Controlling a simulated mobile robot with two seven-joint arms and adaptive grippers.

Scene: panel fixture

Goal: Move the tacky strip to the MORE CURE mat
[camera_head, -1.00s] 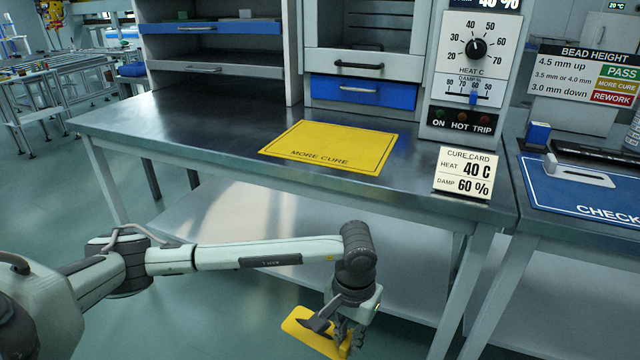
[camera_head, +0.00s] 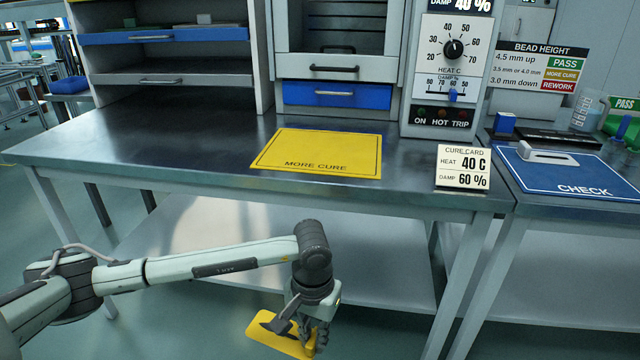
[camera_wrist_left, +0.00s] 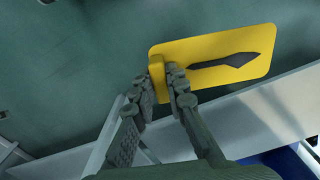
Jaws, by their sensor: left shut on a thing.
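The tacky strip appears to be the yellow plate (camera_head: 268,337) with a dark tapered shape on its face; it also shows in the left wrist view (camera_wrist_left: 205,48). My left gripper (camera_head: 303,330) is shut on a yellow tab at one end of it, with a finger on either side in the left wrist view (camera_wrist_left: 160,76). Gripper and plate hang in front of the bench, lower than its top in the head view. The yellow MORE CURE mat (camera_head: 318,152) lies flat and empty on the bench. My right gripper is not in view.
The steel bench top (camera_head: 150,140) has free room left of the mat. Its front edge lies between the held plate and the mat. A cure card (camera_head: 462,167) stands at the front right. The blue CHECK mat (camera_head: 565,178) with a white tool lies on the right-hand bench.

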